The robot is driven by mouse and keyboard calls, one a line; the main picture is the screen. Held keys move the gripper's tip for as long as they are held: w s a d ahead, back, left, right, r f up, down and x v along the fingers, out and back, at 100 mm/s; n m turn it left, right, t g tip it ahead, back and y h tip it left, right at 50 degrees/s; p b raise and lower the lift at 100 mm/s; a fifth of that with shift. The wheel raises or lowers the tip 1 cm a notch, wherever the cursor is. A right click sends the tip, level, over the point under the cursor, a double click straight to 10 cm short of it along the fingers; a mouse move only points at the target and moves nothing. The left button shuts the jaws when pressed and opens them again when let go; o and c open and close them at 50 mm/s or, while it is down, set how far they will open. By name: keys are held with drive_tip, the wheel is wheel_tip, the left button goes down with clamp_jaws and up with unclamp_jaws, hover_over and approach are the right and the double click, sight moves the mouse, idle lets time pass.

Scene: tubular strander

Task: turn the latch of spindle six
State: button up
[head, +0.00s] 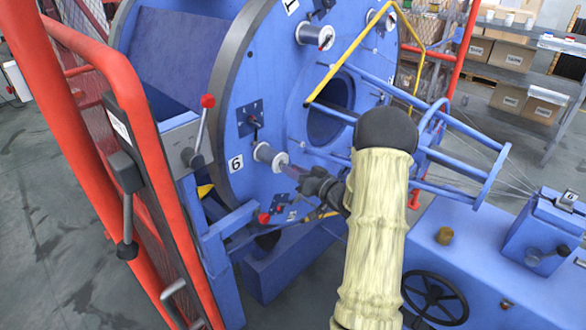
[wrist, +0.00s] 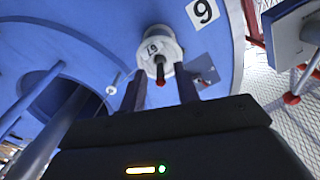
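Spindle six (head: 268,154) carries a pale spool on the blue disc, beside a plate marked 6 (head: 236,163). In the wrist view the spool (wrist: 153,38) faces me, and its number plate (wrist: 203,12) looks turned over like a 9. A dark latch (wrist: 160,72) with a reddish tip sticks out from the spool's centre. My gripper (wrist: 160,92) is open, with one finger on each side of the latch in the picture. I cannot tell whether the fingertips reach past the tip. In the head view my gripper (head: 300,176) is close in front of the spool.
A yellow bar (head: 345,55) and blue cradle rods (head: 450,165) lie near my arm. A red guard frame (head: 135,110) and a red-knobbed lever (head: 201,130) stand at left. A small switch plate (head: 249,118) sits above the spool. A handwheel (head: 435,297) is low right.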

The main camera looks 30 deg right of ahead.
drive_tip(key=shift+w+a, duration=0.15)
drive_tip(key=shift+w, duration=0.25)
clamp_jaws()
drive_tip(key=shift+f+b, duration=0.15)
drive_tip(key=shift+b, duration=0.15)
